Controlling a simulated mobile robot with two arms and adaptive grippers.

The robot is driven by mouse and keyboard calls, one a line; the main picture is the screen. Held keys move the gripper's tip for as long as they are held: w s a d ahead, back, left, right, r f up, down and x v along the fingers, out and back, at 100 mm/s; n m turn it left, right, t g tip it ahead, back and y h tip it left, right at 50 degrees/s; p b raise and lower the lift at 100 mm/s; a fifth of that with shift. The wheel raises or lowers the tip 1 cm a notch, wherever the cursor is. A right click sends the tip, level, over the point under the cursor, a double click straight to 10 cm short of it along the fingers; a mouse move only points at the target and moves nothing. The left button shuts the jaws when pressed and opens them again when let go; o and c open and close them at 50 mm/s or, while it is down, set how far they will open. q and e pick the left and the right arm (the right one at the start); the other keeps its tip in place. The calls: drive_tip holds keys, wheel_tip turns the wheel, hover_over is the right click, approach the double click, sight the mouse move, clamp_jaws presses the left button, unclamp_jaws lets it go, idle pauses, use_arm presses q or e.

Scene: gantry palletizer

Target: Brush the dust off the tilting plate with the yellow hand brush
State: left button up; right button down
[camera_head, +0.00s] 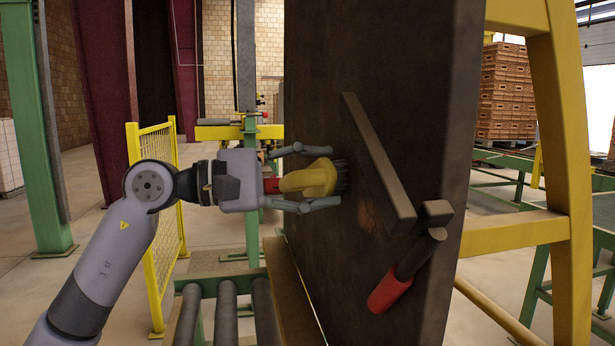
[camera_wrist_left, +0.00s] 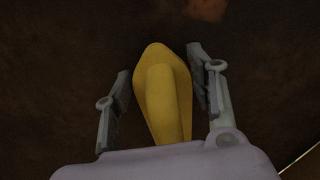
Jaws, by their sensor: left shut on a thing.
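The yellow hand brush (camera_head: 312,180) is between the fingers of my left gripper (camera_head: 318,178), which is shut on it. Its dark bristles face the tilting plate (camera_head: 420,90) and look to be at or touching its surface; the exact contact is hard to tell. In the left wrist view the brush (camera_wrist_left: 165,95) lies between the two fingers of the left gripper (camera_wrist_left: 165,100), with the dark plate (camera_wrist_left: 60,50) behind it. A small brownish dusty patch shows on the plate below the brush. My right gripper is not in view.
A dark bar (camera_head: 380,165) stands out from the plate just right of the brush. A red-handled lever (camera_head: 392,288) sticks out lower down. A yellow frame (camera_head: 560,150) stands at the right. Rollers (camera_head: 228,310) lie below, and a yellow mesh fence (camera_head: 158,220) stands behind my left arm.

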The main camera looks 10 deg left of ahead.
sight(292, 183)
use_arm(q)
drive_tip(key=shift+f, duration=0.3)
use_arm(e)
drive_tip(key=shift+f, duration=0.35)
